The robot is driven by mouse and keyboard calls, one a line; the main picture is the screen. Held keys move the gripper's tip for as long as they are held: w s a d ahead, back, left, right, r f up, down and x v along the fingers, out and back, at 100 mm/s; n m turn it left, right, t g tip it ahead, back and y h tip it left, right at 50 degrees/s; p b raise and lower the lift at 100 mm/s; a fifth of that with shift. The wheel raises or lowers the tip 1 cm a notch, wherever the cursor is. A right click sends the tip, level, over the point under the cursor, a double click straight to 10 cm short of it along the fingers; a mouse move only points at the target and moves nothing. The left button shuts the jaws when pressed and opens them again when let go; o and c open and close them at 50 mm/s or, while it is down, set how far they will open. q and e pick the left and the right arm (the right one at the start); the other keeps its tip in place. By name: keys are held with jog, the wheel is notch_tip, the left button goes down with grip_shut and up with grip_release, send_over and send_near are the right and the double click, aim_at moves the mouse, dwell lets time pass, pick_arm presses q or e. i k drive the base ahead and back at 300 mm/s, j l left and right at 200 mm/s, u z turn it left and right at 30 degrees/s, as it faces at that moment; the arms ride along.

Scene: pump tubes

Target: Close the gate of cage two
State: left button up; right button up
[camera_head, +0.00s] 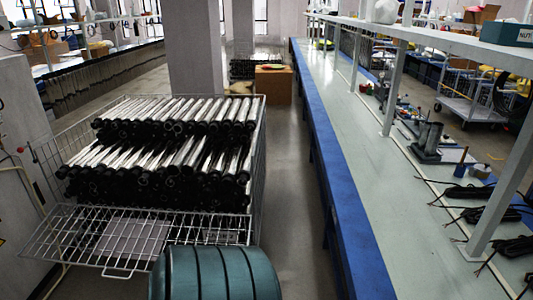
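A wire cage (257,160) stands at the left, loaded with two stacked layers of pump tubes (160,160) with silver bodies and black ends. Its front gate (75,236) is a wire grid folded down and outward, lying almost level toward me, with a small wire loop (117,272) at its front edge. A second cage (250,50) with dark tubes stands farther back behind the pillar. I cannot tell from any label which is cage two. Neither of my grippers is in view.
A ribbed dark teal cylinder (215,274) at the bottom centre overlaps the gate's right front corner in the picture. A long blue-edged workbench (350,140) runs along the right, with a clear aisle (287,200) beside it. A cardboard box (273,85) stands beyond the cage.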

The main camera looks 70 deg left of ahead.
aim_at(137, 239)
jog(key=u, duration=3.6)
